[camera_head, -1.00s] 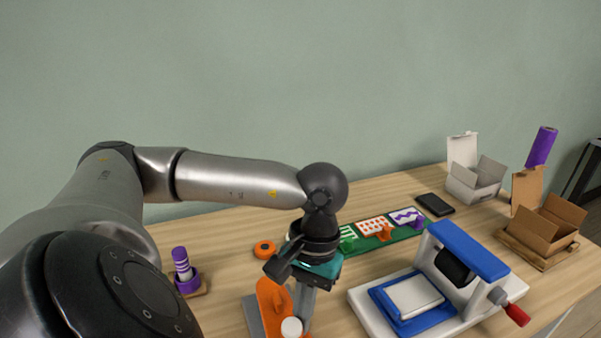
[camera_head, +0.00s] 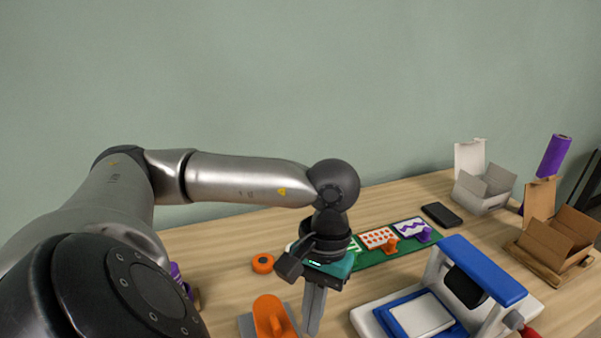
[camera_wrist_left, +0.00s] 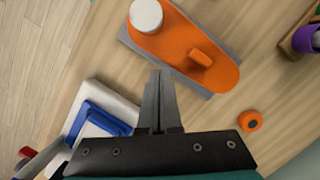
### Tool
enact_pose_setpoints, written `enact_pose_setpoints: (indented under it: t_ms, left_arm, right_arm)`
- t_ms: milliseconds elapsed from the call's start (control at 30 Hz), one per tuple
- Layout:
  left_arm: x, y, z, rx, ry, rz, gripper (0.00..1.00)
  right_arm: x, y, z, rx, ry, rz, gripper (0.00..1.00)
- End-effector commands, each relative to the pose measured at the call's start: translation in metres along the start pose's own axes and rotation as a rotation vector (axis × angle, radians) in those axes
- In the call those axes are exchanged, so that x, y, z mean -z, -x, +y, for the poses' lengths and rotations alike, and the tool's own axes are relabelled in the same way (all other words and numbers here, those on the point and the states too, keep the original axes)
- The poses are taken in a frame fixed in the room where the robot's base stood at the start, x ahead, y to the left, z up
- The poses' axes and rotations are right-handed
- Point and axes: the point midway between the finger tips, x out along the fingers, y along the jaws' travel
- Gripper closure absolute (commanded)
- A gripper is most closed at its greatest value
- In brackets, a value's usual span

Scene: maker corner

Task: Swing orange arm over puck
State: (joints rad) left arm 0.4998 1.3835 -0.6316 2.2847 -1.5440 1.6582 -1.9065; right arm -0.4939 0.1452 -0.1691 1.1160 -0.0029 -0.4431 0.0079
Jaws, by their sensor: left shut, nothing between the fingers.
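The orange arm (camera_head: 269,315) lies on a grey base (camera_head: 250,324) at the bottom edge of the head view. The wrist view shows more of the orange arm (camera_wrist_left: 181,42), with an upright orange tab (camera_wrist_left: 202,57) and a white round piece (camera_wrist_left: 146,15) at one end. A small orange disc with a dark centre (camera_head: 263,263) lies apart on the table, also in the wrist view (camera_wrist_left: 250,121). I cannot tell which round piece is the puck. My left gripper (camera_head: 312,331) points down beside the arm, shut and empty; its fingertips (camera_wrist_left: 157,73) appear clear of the tab. My right gripper is out of view.
A blue and white press (camera_head: 470,270) stands to the right of my left gripper. A green board (camera_head: 400,249) with patterned cards lies behind it. A black phone (camera_head: 441,215), a white box (camera_head: 485,190) and a cardboard box (camera_head: 555,240) are farther right. Purple items sit partly hidden at left.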

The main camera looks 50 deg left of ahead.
Motion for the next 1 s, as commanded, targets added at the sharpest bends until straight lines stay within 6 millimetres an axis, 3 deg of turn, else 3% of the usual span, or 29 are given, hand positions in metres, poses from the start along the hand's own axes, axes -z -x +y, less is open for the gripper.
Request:
enact_pose_setpoints:
  t_ms: [33, 400, 600, 1000]
  left_arm:
    - [0.004, -0.002, 0.001, -0.003, 0.000, 0.006, 1.00]
    - [0.004, 0.058, 0.005, -0.004, -0.001, 0.008, 1.00]
    - [0.003, 0.085, 0.006, -0.004, 0.001, 0.008, 1.00]
    - [0.003, 0.092, 0.006, -0.001, 0.001, 0.006, 1.00]
  right_arm:
    - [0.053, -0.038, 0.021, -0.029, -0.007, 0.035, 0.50]
    - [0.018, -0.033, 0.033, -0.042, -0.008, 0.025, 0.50]
    - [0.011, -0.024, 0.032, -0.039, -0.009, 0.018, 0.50]
    - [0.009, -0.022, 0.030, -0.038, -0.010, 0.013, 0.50]
